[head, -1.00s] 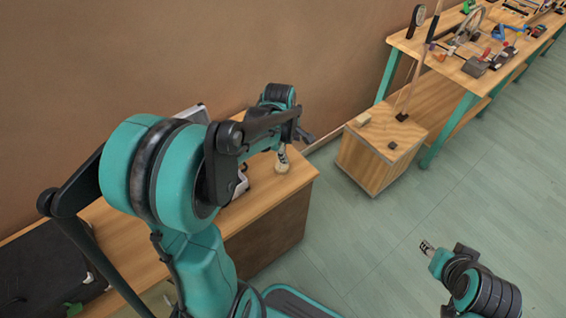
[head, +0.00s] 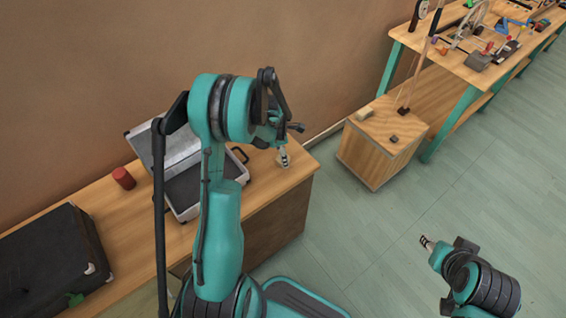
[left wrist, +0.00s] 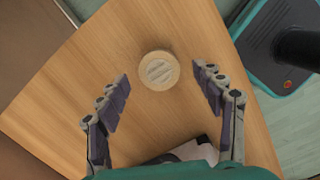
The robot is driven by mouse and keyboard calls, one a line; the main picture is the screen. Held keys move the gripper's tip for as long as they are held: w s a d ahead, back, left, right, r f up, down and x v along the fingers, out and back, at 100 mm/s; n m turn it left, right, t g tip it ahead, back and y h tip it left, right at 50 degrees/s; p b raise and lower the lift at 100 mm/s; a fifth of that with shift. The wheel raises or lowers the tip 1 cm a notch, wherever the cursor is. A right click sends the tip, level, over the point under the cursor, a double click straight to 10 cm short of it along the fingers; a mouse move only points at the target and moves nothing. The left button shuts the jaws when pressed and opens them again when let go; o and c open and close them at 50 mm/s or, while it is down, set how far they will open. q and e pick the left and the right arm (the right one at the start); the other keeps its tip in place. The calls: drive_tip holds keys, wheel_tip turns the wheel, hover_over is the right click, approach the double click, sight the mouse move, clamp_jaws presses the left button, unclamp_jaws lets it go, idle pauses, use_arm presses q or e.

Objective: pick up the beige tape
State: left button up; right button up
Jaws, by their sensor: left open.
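The beige tape (left wrist: 158,71) is a round roll lying flat on the wooden bench top, in the upper middle of the left wrist view. My left gripper (left wrist: 161,78) is open, its two fingers spread to either side of the roll in that view, with a gap on each side. In the head view my left gripper (head: 284,159) points down over the right end of the bench; the tape cannot be made out clearly there. My right gripper (head: 427,243) hangs over the floor at the lower right, too small to tell whether it is open.
An open case (head: 184,205) stands on the bench (head: 128,215) behind my left arm, with a red cylinder (head: 123,178) and a black case (head: 50,255) to its left. A wooden cabinet (head: 373,155) and a cluttered workbench (head: 440,52) stand to the right.

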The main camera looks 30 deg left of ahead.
use_arm(q)
drive_tip(key=shift+w+f, duration=0.15)
drive_tip(key=shift+f, duration=0.75)
drive_tip(key=shift+r, duration=0.1)
drive_tip(key=shift+c, duration=0.3)
drive_tip(key=c, duration=1.1)
drive_tip(key=shift+o, duration=0.2)
drive_tip(key=shift+r, duration=0.1)
